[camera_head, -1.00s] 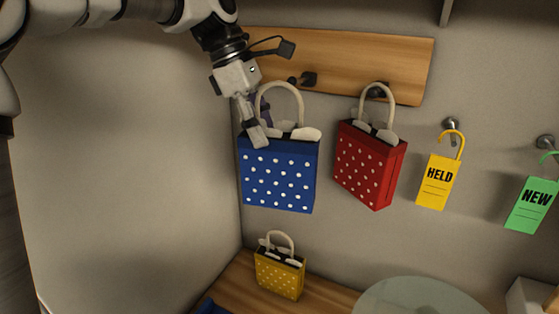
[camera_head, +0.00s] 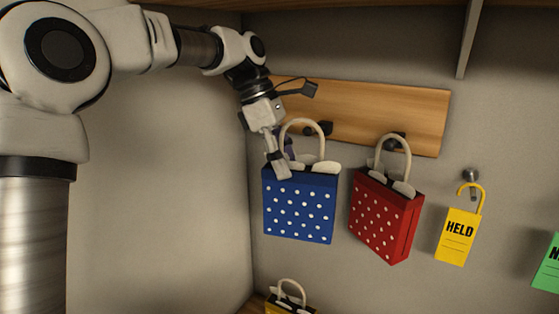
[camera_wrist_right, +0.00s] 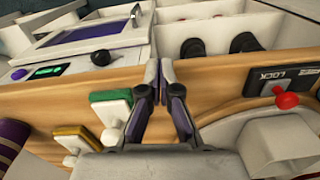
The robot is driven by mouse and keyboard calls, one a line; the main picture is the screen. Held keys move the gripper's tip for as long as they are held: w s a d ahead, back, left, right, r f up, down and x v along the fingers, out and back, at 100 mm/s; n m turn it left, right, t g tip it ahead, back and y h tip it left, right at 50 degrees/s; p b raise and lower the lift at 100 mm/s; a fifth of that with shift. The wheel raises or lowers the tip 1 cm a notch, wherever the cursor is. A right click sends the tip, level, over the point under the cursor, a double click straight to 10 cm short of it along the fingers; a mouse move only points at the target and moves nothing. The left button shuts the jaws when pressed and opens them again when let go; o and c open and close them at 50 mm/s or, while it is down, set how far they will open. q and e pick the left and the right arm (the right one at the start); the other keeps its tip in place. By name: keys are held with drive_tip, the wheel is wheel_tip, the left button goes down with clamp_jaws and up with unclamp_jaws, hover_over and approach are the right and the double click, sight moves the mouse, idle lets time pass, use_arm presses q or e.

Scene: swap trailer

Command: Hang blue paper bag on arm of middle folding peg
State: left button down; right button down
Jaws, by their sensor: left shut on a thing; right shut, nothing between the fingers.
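The blue paper bag (camera_head: 299,212) with white dots is upright in front of the wall at the left end of the wooden peg board (camera_head: 420,112). My left gripper (camera_head: 281,166) is shut on the top left of this bag. The bag's pale handle loop (camera_head: 303,121) stands up in front of the board. A dark folding peg (camera_head: 318,128) shows beside and within the loop's right side; I cannot tell whether the loop is around its arm. Another peg (camera_head: 396,140) is behind the red bag's handle. My right gripper (camera_wrist_right: 165,72) is shut and empty in the right wrist view.
A red dotted bag (camera_head: 385,218) hangs close to the right. A yellow HELD tag (camera_head: 458,237) hangs on a hook, and a green tag (camera_head: 548,265) is at the right edge. A yellow bag (camera_head: 288,300) stands below. The right wrist view shows a panel with a red knob (camera_wrist_right: 287,101).

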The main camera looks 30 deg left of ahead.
use_arm(q)
drive_tip(key=w+f+p, duration=0.2)
drive_tip(key=w, duration=0.5)
drive_tip(key=shift+w+a+f, duration=0.25)
drive_tip(key=shift+w, duration=0.05)
idle(0.4)
idle(0.4)
drive_tip(key=shift+c, duration=1.8)
unclamp_jaws()
drive_tip(key=v, duration=0.7)
drive_tip(key=shift+r, duration=0.3)
drive_tip(key=shift+f, duration=0.1)
